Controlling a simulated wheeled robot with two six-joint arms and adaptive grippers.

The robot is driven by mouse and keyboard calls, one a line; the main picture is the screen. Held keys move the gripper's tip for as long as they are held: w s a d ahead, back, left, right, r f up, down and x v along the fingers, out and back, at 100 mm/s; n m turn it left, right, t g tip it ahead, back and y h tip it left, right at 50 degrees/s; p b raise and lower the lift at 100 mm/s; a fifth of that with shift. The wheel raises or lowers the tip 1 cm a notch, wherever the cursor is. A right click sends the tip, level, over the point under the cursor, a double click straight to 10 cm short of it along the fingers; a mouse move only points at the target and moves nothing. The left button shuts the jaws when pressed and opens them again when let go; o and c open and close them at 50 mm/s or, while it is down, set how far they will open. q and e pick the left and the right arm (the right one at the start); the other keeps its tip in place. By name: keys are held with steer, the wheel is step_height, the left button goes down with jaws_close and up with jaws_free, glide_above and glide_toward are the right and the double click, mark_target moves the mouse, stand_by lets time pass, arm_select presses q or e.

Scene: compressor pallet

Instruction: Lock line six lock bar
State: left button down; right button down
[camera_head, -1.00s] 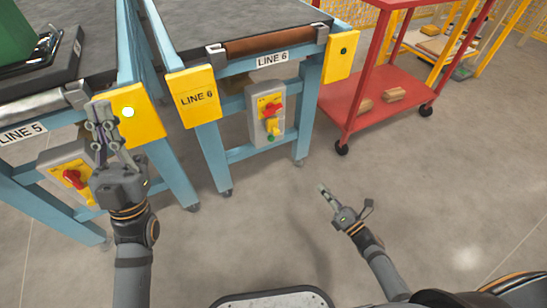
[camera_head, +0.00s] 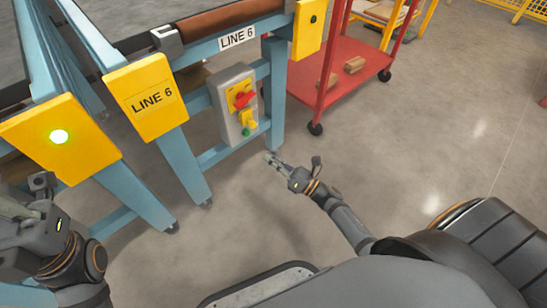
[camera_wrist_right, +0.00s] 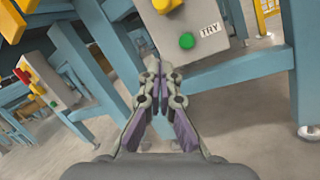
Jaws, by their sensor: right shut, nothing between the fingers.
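The line 6 control box (camera_head: 225,115) is a grey box on the blue frame under the LINE 6 label (camera_head: 237,38). It carries a red handle (camera_head: 242,98), a yellow lock bar part (camera_head: 249,119) and a green button (camera_head: 246,132). My right gripper (camera_head: 271,158) is shut and empty, below and right of the box, apart from it. In the right wrist view, its fingertips (camera_wrist_right: 162,68) point just below the box, whose green button (camera_wrist_right: 187,40) and TRY label show; the red handle is out of frame. My left gripper (camera_head: 38,190) is partly cut off at the left edge.
Yellow plates (camera_head: 145,97) mark the blue frame legs, one with a lit lamp. A red cart (camera_head: 335,85) with small blocks stands right of the box. Another box with a red handle (camera_wrist_right: 25,76) shows in the right wrist view.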

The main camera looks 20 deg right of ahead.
mark_target(243, 119)
steer(key=w+a+r, duration=0.2)
steer(key=w+r, duration=0.2)
steer(key=w, duration=0.2)
steer(key=shift+w+r+b, duration=0.25)
steer(key=shift+r+b, duration=0.15)
steer(key=shift+r, duration=0.1)
step_height(243, 119, up, 4)
steer(key=p, duration=0.3)
steer(key=shift+f, duration=0.2)
